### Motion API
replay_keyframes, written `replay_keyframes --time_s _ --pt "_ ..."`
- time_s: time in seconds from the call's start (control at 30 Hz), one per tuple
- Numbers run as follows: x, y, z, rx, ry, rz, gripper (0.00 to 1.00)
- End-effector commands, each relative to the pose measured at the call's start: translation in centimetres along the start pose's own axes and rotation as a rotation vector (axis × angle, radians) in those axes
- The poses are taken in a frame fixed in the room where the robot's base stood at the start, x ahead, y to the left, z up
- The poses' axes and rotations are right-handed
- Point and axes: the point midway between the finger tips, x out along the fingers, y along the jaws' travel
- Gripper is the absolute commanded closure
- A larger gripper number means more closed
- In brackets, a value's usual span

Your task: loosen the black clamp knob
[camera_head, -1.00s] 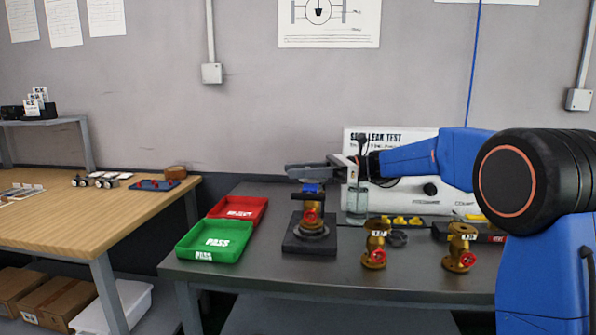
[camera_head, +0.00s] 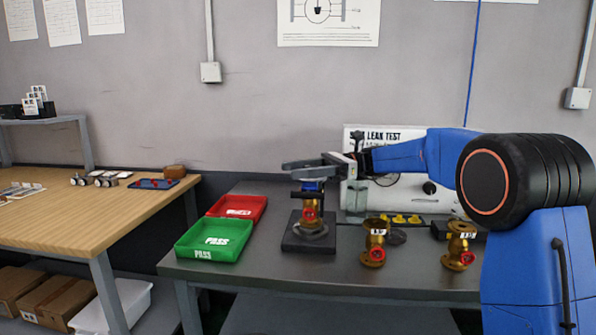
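A brass valve (camera_head: 311,210) with a red handwheel stands upright on a dark square fixture base (camera_head: 296,247). A blue part (camera_head: 313,186) sits on top of the valve. A small dark piece (camera_head: 303,195) shows just below the blue part; I cannot tell for sure that it is the clamp knob. My gripper (camera_head: 294,169) reaches in from the right, its grey fingers pointing left just above the blue part. I cannot tell whether the fingers touch it or how far apart they are. A round black knob (camera_head: 429,188) is on the leak test panel behind.
Two more brass valves (camera_head: 374,241) (camera_head: 459,245) stand on the grey bench to the right. A green PASS tray (camera_head: 205,254) and a red tray (camera_head: 262,204) lie left of the fixture. The leak test panel (camera_head: 352,140) stands behind my arm. The front of the bench is clear.

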Motion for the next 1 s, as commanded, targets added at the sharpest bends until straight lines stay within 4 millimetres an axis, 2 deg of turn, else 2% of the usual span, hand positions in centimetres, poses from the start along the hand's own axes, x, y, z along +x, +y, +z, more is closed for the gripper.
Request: replay_keyframes --time_s 0.37,0.47,0.8,1.0 --pt "-0.6 0.0 0.0 0.000 0.000 -0.001 0.48" --pt "-1.8 0.0 0.0 0.000 0.000 -0.001 0.48" --pt "-8.2 -0.1 -0.1 0.000 0.000 -0.003 0.48" --pt "-10.9 -0.1 -0.1 0.000 0.000 -0.002 0.48"
